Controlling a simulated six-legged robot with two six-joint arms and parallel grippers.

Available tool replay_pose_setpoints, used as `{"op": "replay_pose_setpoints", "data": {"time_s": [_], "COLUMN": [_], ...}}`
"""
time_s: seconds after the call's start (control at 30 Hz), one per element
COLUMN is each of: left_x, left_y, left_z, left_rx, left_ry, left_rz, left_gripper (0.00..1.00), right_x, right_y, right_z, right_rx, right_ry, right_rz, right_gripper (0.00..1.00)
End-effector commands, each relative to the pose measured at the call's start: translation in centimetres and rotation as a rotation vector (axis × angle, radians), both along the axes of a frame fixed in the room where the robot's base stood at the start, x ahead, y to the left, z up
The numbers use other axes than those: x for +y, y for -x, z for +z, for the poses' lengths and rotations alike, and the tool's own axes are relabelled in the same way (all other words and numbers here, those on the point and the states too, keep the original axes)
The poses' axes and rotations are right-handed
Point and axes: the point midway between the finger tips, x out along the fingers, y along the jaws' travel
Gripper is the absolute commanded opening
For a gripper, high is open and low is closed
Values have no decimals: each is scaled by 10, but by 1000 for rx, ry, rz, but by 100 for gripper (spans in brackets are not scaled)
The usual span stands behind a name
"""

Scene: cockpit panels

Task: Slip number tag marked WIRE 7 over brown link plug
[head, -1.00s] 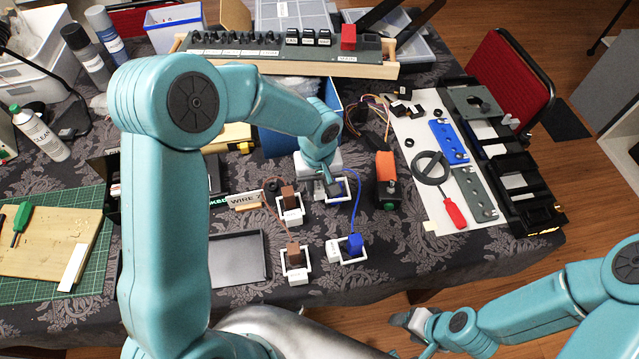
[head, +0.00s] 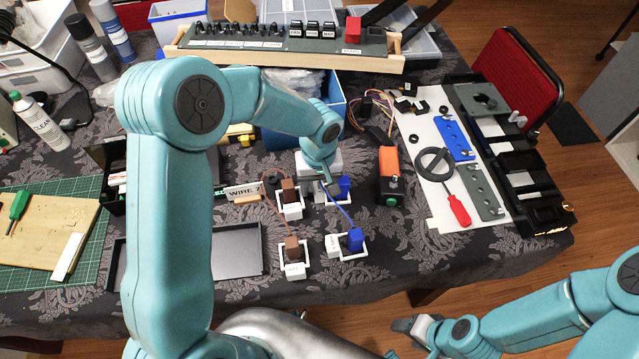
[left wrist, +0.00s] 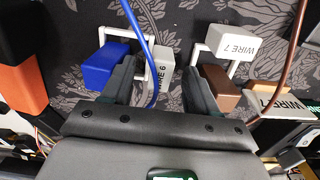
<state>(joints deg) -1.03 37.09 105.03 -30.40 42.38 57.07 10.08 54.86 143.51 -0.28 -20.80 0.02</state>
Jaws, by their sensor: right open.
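The number tag marked WIRE 7 (head: 243,192) stands propped on the table, left of the sockets. It also shows at the right of the left wrist view (left wrist: 282,100). The upper brown link plug (head: 289,190) sits upright in a white holder, its brown wire running left; it shows in the left wrist view (left wrist: 221,86), its holder labelled WIRE 7. My left gripper (head: 328,186) is open and empty above the table, between the brown plug and the upper blue plug (head: 345,187). Its right finger in the wrist view overlaps the brown plug; contact cannot be told. My right gripper (head: 413,325) is open, off the table's front edge.
A lower brown plug (head: 292,248) and a lower blue plug (head: 355,240) stand in white holders nearer me. A black tray (head: 237,252) lies left of them. An orange-and-black box (head: 389,165) stands to the right. The cloth at front right is clear.

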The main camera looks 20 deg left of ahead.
Motion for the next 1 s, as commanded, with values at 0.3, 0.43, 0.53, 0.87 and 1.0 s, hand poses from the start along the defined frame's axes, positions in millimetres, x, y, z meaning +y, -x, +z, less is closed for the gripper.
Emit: {"op": "replay_pose_setpoints", "data": {"time_s": [0.3,0.43,0.53,0.87,1.0], "left_x": [-1,-1,-1,-1,-1], "left_y": [0,0,-1,0,0], "left_z": [7,31,58,138,156], "left_rx": [-3,-5,-7,-3,-1], "left_ry": [1,0,0,1,-1], "left_rz": [1,0,1,1,0], "left_gripper": [59,59,59,59,59], "right_x": [0,0,0,0,0], "right_y": [0,0,0,0,0], "right_z": [0,1,1,4,5], "right_rx": [0,0,0,0,0], "right_ry": [0,0,0,0,0], "right_rz": [0,0,0,0,0], "right_gripper": [59,59,59,59,59]}}
